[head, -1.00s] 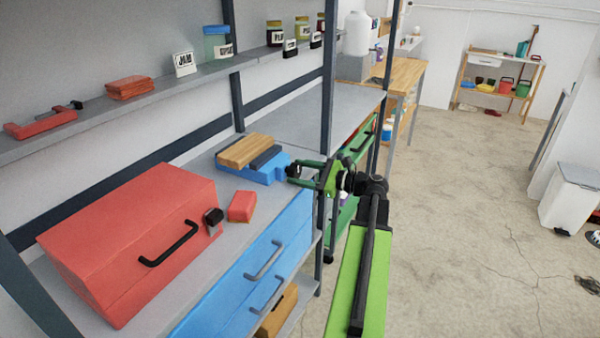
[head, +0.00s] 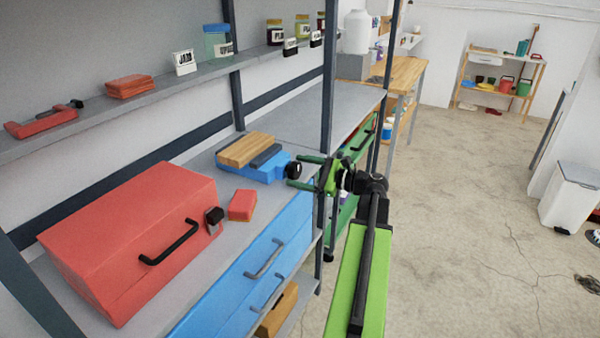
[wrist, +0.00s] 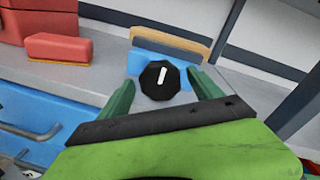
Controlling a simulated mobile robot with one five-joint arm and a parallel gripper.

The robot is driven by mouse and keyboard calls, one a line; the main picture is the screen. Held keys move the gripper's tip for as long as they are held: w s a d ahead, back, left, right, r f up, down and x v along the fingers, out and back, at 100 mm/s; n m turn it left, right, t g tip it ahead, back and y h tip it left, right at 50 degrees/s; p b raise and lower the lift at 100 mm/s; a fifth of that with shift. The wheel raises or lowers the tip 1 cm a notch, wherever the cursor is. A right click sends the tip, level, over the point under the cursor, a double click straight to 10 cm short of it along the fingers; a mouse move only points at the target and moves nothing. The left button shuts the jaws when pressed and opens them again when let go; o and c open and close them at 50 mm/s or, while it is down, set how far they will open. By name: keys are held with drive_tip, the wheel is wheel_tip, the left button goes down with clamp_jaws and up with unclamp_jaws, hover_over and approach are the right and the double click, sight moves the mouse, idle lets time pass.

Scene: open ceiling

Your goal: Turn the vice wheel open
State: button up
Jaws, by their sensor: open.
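The blue vice (head: 262,168) sits on the grey bench, with a wooden block (head: 246,149) and a dark jaw on top. Its black wheel (head: 293,170) faces my gripper. My gripper (head: 306,172) is open, with its green fingers pointing at the wheel. In the wrist view the black wheel (wrist: 160,81) has a white mark tilted slightly right of upright. There it shows between the two fingers of my gripper (wrist: 160,92). I cannot tell whether the fingers touch it. The vice's blue body (wrist: 148,62) shows behind the wheel.
A red toolbox (head: 130,235) with a black handle and a small red block (head: 242,205) stand on the bench left of the vice. Blue drawers (head: 262,265) are below. A dark shelf post (head: 328,90) rises close behind my gripper.

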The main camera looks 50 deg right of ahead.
drive_tip(key=shift+s, duration=0.1)
drive_tip(key=v, duration=1.7)
drive_tip(key=shift+p, duration=0.45)
drive_tip(key=shift+s+d, duration=0.1)
